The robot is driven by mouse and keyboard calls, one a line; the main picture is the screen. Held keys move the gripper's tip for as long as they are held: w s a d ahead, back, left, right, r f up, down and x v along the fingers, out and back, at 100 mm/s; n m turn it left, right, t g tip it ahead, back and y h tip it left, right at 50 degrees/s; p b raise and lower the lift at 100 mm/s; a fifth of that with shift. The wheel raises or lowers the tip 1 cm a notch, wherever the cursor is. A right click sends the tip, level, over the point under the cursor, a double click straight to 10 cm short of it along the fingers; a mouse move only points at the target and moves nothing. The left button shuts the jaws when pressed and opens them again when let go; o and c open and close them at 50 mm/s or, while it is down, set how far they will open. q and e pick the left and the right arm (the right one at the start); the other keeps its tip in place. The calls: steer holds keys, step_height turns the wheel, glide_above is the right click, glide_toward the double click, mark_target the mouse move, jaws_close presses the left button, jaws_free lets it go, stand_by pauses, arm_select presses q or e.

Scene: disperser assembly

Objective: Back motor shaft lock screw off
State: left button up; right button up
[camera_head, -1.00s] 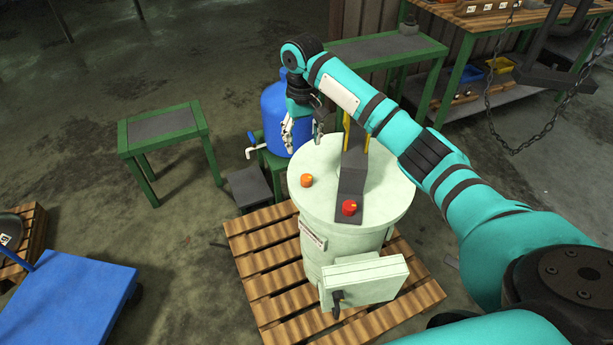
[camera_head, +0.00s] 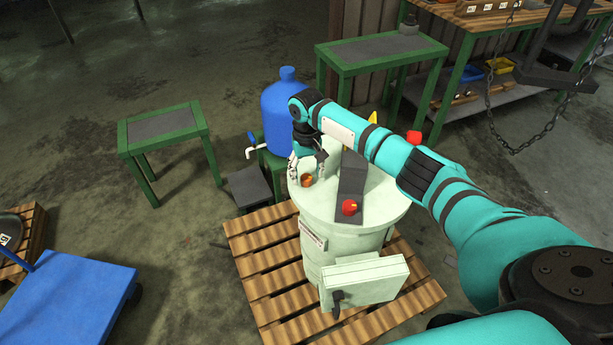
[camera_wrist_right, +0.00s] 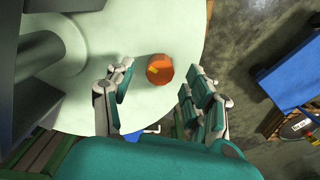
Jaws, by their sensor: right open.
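The disperser (camera_head: 330,233) is a pale green drum with a dark grey bar across its lid (camera_head: 385,197). An orange knob-like screw (camera_head: 307,181) stands on the lid's left side, and a red knob (camera_head: 349,207) sits at the bar's front end. Another red knob-like part (camera_head: 413,137) shows just above my right arm. My right gripper (camera_head: 305,174) is open and low at the orange screw. In the right wrist view, the orange screw (camera_wrist_right: 159,69) lies between the spread fingers (camera_wrist_right: 158,92), with visible gaps on both sides. The lid's back part is hidden by my arm.
A blue tank (camera_head: 282,115) stands behind the drum on the left. The drum stands on a wooden pallet (camera_head: 262,268). Green tables (camera_head: 165,125) stand left and behind (camera_head: 380,50). A blue cart (camera_head: 75,295) is at the lower left. A chain (camera_head: 505,125) hangs at the right.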

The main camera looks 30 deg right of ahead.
steer(key=shift+f, duration=1.1)
jaws_close()
